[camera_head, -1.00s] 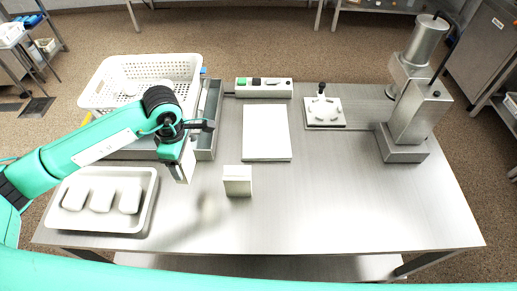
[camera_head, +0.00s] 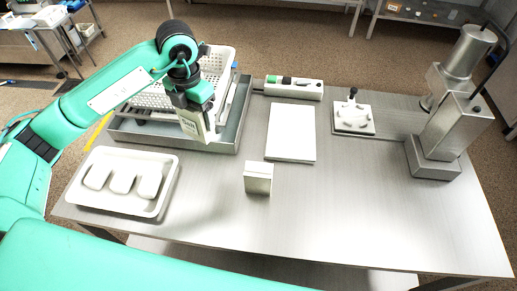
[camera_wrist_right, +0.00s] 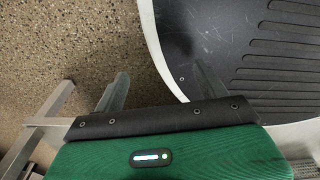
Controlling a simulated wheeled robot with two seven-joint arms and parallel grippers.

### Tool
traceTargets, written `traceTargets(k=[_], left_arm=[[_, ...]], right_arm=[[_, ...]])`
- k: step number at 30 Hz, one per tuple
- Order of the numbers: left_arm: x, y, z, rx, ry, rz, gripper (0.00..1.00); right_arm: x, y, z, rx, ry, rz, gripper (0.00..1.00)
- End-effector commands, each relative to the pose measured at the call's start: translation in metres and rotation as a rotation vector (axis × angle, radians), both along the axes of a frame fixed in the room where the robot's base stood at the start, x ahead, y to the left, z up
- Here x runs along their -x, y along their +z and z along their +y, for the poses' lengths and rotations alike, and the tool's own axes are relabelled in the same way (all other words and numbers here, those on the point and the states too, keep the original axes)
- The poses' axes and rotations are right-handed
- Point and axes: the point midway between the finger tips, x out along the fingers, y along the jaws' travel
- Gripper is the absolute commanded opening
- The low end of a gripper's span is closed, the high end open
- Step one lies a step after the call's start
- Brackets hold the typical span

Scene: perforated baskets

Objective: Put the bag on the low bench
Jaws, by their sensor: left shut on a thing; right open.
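My left gripper (camera_head: 189,104) is shut on a small pale pack (camera_head: 193,125), which seems to be the bag. It hangs upright below the fingers, in front of the perforated white basket (camera_head: 219,62) and over the steel tray (camera_head: 168,139) in the picture. I cannot tell whether it touches the tray. A steel work table (camera_head: 340,215) fills the middle of the head view. I cannot tell whether it is the low bench. My right gripper (camera_wrist_right: 162,88) shows only in the right wrist view, open and empty, above a speckled floor.
A white tray with three pale pouches (camera_head: 122,181) lies at the table's left. A small pale box (camera_head: 258,177) stands mid-table by a white board (camera_head: 291,132). A control box (camera_head: 293,89), a small fixture (camera_head: 354,116) and a steel machine (camera_head: 446,130) stand farther right. The front right is clear.

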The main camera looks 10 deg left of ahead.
Motion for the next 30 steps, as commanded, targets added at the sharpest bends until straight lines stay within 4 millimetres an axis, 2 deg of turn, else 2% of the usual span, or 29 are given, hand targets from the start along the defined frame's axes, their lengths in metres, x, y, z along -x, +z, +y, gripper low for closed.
traceTargets(k=[4, 7, 15, 21, 24, 30], left_arm=[[0.0, -0.004, 0.0, 0.0, 0.003, 0.0, 0.33], [0.0, -0.02, 0.0, 0.0, 0.003, 0.003, 0.33], [0.002, -0.089, 0.0, 0.0, 0.001, 0.004, 0.33], [0.0, -0.134, 0.0, 0.001, 0.001, 0.001, 0.33], [0.0, -0.148, 0.0, 0.0, 0.001, -0.001, 0.33], [0.0, -0.161, 0.0, 0.0, 0.001, -0.001, 0.33]], right_arm=[[-0.001, 0.002, -0.004, 0.004, 0.002, -0.002, 0.74], [0.001, 0.005, -0.006, 0.006, 0.002, -0.004, 0.74], [0.025, 0.011, -0.011, 0.011, 0.004, 0.023, 0.74], [0.021, 0.019, -0.004, 0.003, 0.004, 0.017, 0.74], [0.016, 0.022, 0.001, -0.003, 0.002, 0.01, 0.74], [0.013, 0.023, 0.004, -0.006, 0.002, 0.008, 0.74]])
